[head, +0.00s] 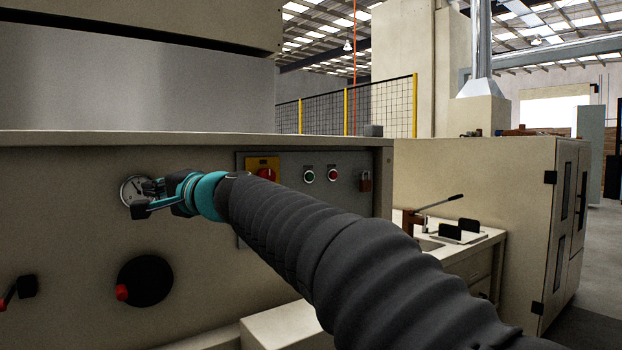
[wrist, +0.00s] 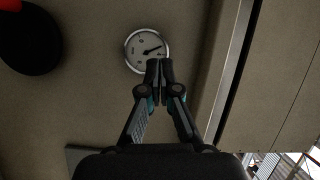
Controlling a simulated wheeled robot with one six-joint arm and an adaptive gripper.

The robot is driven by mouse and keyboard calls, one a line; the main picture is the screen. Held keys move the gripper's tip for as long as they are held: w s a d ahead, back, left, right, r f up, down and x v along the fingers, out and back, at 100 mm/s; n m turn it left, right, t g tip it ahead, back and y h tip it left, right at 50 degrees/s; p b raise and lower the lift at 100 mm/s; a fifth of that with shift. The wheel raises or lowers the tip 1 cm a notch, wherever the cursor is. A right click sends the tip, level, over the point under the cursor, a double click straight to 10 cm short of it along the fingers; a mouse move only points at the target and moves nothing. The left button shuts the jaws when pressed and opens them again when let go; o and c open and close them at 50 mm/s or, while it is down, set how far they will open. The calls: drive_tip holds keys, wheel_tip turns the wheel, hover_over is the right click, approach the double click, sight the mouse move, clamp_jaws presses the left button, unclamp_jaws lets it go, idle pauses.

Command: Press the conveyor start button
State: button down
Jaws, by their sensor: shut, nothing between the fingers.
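A grey control panel (head: 345,170) is set in the beige machine front. It carries a green round button (head: 309,176) and a red round button (head: 333,175), side by side. Which one is the conveyor start button is not readable. My gripper (head: 146,190) is to the left of the panel, in front of a round dial gauge (head: 131,187). In the wrist view my gripper (wrist: 160,66) is shut and empty, with its fingertips over the lower right edge of the gauge (wrist: 146,50). I cannot tell whether they touch it. Neither button shows in the wrist view.
A red rotary switch on a yellow plate (head: 264,172) and a padlock (head: 366,181) are on the panel. A black disc with a red knob (head: 145,280) is below the gauge. A ledge (head: 190,138) runs above. My arm crosses the panel's lower part.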

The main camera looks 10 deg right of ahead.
idle(0.4)
drive_tip(key=s+d+f+n+g+h, duration=0.3)
drive_tip(key=s+d+f+h, duration=0.4)
drive_tip(key=s+d+f, duration=0.9)
drive_tip(key=s+d+f+n+g+h, duration=0.3)
drive_tip(key=s+d+f+h, duration=0.3)
drive_tip(key=s+d+f, duration=1)
wheel_tip(320, 180, down, 5)
drive_tip(key=shift+s+d+f+h, duration=0.15)
drive_tip(key=shift+s+d+h, duration=0.2)
drive_tip(key=shift+d, duration=0.45)
drive_tip(key=shift+w, duration=0.1)
